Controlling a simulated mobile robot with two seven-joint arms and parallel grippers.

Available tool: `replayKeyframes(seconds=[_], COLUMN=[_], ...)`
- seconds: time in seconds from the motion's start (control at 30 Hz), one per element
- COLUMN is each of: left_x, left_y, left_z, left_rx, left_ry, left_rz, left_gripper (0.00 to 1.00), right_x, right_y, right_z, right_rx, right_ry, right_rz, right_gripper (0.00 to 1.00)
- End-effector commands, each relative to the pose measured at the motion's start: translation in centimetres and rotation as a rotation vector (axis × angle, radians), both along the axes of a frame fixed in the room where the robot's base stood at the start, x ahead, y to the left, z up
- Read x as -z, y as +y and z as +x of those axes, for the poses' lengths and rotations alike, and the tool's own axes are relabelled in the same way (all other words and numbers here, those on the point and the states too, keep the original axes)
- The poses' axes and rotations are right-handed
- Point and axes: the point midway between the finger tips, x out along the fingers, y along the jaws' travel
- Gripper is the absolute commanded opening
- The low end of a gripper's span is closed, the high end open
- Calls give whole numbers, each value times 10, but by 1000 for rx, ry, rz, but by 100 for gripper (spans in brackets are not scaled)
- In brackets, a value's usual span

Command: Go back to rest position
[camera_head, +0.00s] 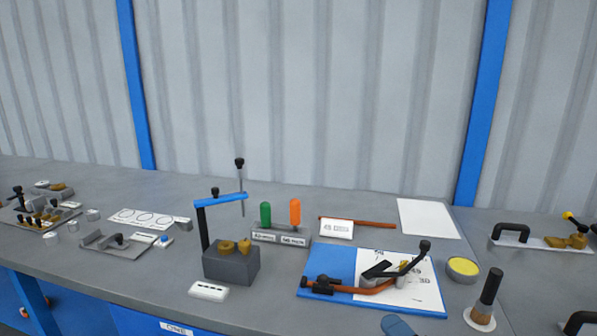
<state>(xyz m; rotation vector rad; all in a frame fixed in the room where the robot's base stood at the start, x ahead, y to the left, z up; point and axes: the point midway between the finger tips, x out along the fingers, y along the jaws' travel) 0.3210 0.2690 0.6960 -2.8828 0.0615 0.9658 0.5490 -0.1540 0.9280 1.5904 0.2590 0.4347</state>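Neither of my grippers shows in the head view. The long grey workbench (130,260) spans the view. On it stands a dark grey block fixture (231,268) with brass parts (244,246) on top and a blue arm (222,200) on a black post above it. To its right a blue board (335,262) carries a white printed sheet (425,290). An orange-brown bar with black fittings (345,289) and a black-knobbed lever (412,263) lie across them.
A holder (280,238) bears green and orange handles. A yellow-topped tin (462,268) and a dark-handled brush (487,295) stand right. Several small fixtures (40,217) crowd the left. A blue rounded thing (398,326) is cut by the bottom edge. A corrugated wall (300,90) rises behind.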

Motion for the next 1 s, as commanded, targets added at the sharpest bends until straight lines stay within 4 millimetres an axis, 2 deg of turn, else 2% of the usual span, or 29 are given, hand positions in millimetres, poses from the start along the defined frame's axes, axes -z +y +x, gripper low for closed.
replayKeyframes(seconds=[0.1, 0.27, 0.4, 0.5, 0.7, 1.0], left_x=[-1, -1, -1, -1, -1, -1], left_y=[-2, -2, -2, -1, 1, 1], left_z=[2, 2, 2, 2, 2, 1], left_rx=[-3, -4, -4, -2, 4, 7], left_ry=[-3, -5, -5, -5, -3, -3], left_rz=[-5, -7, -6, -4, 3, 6], left_gripper=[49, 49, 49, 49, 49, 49], right_x=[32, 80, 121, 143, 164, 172], right_y=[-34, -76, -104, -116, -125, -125], right_z=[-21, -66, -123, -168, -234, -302], right_rx=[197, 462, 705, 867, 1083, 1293], right_ry=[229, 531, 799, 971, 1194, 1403], right_rz=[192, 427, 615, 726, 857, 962], right_gripper=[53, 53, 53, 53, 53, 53])
